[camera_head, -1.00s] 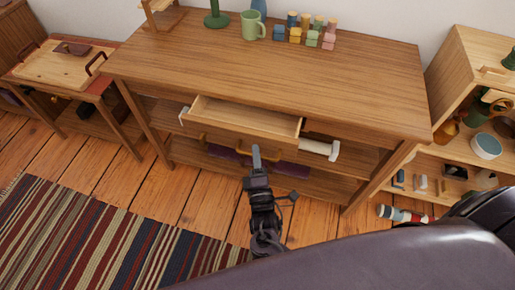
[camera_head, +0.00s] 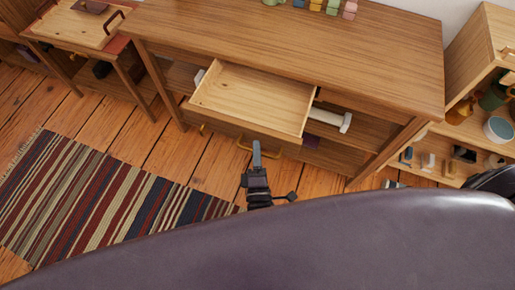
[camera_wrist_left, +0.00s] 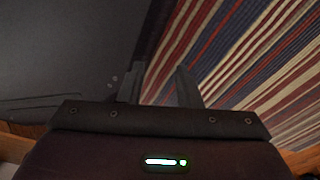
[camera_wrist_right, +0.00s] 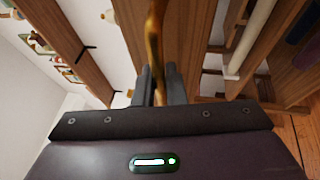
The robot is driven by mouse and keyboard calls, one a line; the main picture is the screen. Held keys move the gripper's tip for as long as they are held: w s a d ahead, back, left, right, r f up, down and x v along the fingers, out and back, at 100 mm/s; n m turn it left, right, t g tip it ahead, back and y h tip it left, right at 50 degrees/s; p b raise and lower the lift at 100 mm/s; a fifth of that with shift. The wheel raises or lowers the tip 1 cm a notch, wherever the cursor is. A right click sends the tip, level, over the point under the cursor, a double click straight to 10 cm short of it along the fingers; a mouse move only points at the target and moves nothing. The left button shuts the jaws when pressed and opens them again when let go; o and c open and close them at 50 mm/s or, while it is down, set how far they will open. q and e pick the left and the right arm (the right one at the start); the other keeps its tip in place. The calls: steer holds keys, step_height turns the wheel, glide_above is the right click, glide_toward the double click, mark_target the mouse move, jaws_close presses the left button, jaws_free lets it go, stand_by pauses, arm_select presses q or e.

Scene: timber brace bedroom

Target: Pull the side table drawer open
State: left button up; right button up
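The wooden side table (camera_head: 300,40) stands ahead of me, and its drawer (camera_head: 250,98) is pulled well out, with an empty pale interior. A brass handle (camera_head: 270,151) is on the drawer front. My right gripper (camera_head: 256,150) is at this handle, with its fingers closed around it. In the right wrist view, the brass bar (camera_wrist_right: 155,45) runs between the fingertips (camera_wrist_right: 155,80), which hide part of it. My left gripper (camera_wrist_left: 160,80) shows only in the left wrist view; its fingers are apart and empty, above the striped rug (camera_wrist_left: 245,70).
The striped rug (camera_head: 100,205) lies on the plank floor at the left. A smaller table with a tray (camera_head: 85,25) stands at the left. An open shelf (camera_head: 460,60) with cups and small objects stands at the right. A white roll (camera_head: 330,118) lies beside the drawer.

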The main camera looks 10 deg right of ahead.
steer(key=o, duration=0.4)
